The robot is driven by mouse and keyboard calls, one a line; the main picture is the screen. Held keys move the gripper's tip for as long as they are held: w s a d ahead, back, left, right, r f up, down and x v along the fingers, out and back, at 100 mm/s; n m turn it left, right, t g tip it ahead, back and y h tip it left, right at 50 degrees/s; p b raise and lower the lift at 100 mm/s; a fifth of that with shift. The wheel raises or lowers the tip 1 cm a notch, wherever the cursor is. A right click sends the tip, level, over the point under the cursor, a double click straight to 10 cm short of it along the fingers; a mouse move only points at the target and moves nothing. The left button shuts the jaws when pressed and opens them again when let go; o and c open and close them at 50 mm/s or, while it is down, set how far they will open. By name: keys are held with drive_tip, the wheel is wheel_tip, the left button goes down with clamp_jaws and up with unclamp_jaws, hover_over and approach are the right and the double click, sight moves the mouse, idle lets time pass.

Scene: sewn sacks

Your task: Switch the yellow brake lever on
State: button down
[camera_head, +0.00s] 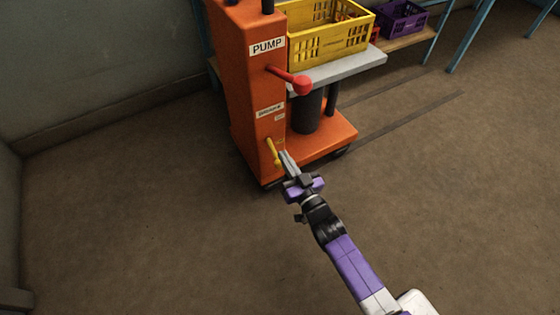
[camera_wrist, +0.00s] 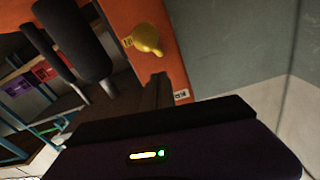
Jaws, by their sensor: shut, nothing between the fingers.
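The yellow brake lever (camera_head: 272,150) is on the lower front of the orange lift cart (camera_head: 247,75), below a small label. In the head view it slants, with its lower end toward the floor. In the wrist view the yellow lever (camera_wrist: 148,40) stands out from the orange panel. My gripper (camera_head: 287,158) is shut and empty, with its tips just right of the lever. I cannot tell whether they touch it. In the wrist view the dark fingers (camera_wrist: 160,92) point toward the panel, close to the lever.
A red lever (camera_head: 301,85) sticks out below the PUMP sign (camera_head: 267,46). A yellow crate (camera_head: 330,38) stands on the cart's grey platform (camera_head: 340,69). A purple crate (camera_head: 401,19) is on a shelf behind. The brown floor is clear around the cart's front.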

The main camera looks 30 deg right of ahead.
drive_tip(key=shift+w+f+b, duration=0.15)
drive_tip(key=shift+f+b, duration=1.35)
drive_tip(key=shift+f, duration=0.95)
drive_tip(key=shift+a, duration=0.1)
wheel_tip(320, 180, up, 5)
drive_tip(key=p, duration=0.3)
drive_tip(key=s+f+p, duration=0.2)
drive_tip(key=s+f, duration=0.1)
drive_tip(key=s, duration=0.6)
drive_tip(key=shift+d+f, duration=0.2)
